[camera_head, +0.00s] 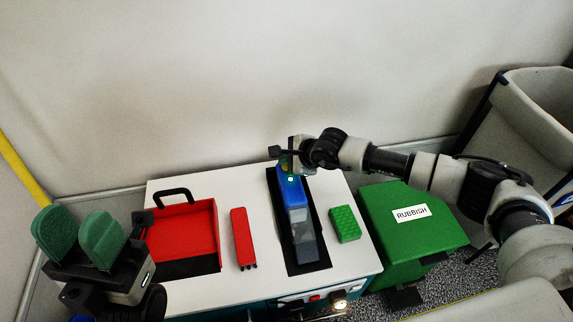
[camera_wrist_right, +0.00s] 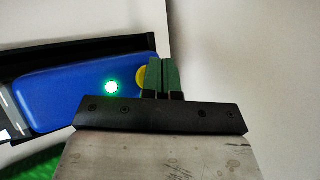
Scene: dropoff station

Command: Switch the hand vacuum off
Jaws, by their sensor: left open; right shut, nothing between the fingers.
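The hand vacuum (camera_head: 292,200) lies in a dark recess on the white station top, its blue body at the far end and a clear grey part toward me. A small green light glows on its blue body (camera_wrist_right: 65,92) in the right wrist view. A yellow round part (camera_wrist_right: 142,77) shows beside the light, partly hidden by my right fingertips. My right gripper (camera_wrist_right: 162,75) is shut and empty, its green fingers at the yellow part; I cannot tell whether they touch it. In the head view it is at the vacuum's far end (camera_head: 284,158). My left gripper (camera_head: 75,238) is open and empty at lower left.
A red open box with a black handle (camera_head: 205,225) and a red block-like piece (camera_head: 242,238) stand left of the vacuum. A green sponge-like block (camera_head: 345,224) lies to its right. A green bin labelled RUBBISH (camera_head: 390,245) stands right of the station. A wall is close behind.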

